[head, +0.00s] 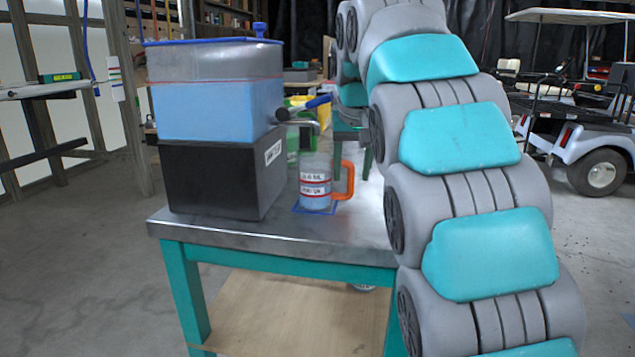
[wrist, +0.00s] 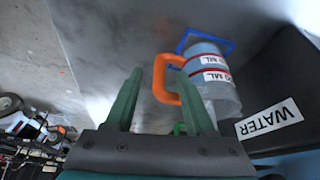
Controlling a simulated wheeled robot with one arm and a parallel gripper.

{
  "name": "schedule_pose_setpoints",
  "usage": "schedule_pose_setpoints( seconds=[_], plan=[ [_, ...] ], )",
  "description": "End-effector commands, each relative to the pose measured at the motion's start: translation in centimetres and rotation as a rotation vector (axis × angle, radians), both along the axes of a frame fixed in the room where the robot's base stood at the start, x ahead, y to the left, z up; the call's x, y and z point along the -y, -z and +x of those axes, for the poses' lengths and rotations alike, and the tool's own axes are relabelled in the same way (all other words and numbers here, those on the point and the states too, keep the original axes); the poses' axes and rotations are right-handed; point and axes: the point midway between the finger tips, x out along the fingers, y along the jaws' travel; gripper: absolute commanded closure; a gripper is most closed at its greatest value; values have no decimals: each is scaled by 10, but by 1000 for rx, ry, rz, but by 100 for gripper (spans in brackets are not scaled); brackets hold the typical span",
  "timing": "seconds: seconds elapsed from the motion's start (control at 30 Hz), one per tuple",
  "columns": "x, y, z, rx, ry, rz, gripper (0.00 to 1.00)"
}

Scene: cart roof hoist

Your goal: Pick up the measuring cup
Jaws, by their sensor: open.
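The measuring cup (head: 315,188) is clear with red lines, white labels and an orange handle (head: 345,180) on its right side. It stands upright on a blue square outline (head: 301,209) on the metal table, below a tap. In the wrist view the cup (wrist: 216,88) is right of centre, its handle (wrist: 159,80) pointing left. My gripper (wrist: 160,72) is open and empty. The handle shows between and beyond its fingertips, and the right finger overlaps part of it in the picture. I cannot tell the remaining distance.
A blue-filled tank (head: 215,108) sits on a black box (head: 215,180) labelled WATER (wrist: 268,118), close beside the cup. The metal tabletop (head: 265,230) is clear in front. A golf cart (head: 590,125) stands far right.

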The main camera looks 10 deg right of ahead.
Motion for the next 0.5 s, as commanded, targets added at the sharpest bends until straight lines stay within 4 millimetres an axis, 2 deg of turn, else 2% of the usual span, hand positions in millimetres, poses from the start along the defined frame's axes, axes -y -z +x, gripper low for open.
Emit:
schedule_pose_setpoints(
  seconds=[0.2,0.47,0.5],
  plan=[
    [2,23,8,-2,2,-1,45],
    [2,25,9,-1,1,0,45],
    [2,25,9,-1,1,0,50]
  ],
)
